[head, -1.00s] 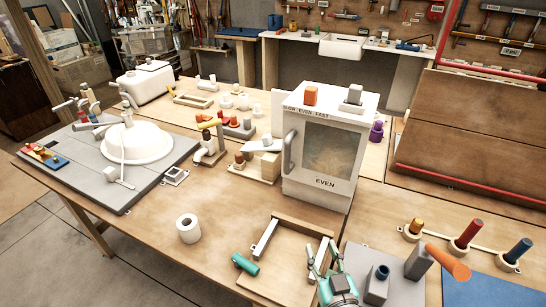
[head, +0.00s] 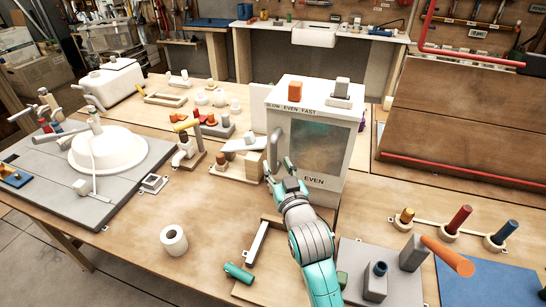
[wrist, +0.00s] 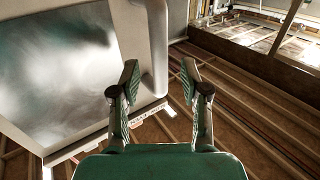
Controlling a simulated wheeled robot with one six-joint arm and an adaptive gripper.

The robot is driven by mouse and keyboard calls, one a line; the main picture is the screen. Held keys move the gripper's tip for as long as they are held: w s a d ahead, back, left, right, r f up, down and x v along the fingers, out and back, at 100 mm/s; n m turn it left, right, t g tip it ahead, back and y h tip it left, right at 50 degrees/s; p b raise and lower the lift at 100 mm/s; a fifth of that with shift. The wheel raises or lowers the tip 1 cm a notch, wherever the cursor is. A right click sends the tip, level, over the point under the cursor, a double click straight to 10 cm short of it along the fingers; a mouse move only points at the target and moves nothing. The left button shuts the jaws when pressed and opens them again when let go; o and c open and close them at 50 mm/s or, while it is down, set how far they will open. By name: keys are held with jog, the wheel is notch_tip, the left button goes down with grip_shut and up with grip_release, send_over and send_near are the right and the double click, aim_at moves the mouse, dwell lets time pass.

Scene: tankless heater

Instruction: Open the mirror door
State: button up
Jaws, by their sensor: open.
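The mirror door (head: 318,150) is the glassy front of a white cabinet (head: 310,93). It looks shut. Its grey bar handle (head: 273,150) runs upright along the door's left side. In the wrist view the mirror (wrist: 60,60) fills the upper left and the handle (wrist: 155,45) stands at its edge. My gripper (head: 279,168) is open at the handle's lower end. In the wrist view the handle lies between the spread fingers of my gripper (wrist: 160,75), nearer the left one. I cannot tell whether the fingertips reach around it; neither finger is clearly pressing it.
An orange block (head: 298,88) and a grey block on a base (head: 341,90) sit on the cabinet. A wooden frame (head: 252,250) lies below my arm, with a green cylinder (head: 238,272) beside it.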

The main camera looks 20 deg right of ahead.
aim_at(275, 160)
jog(key=shift+w+d, duration=0.1)
jog(key=shift+w, duration=2.15)
grip_shut()
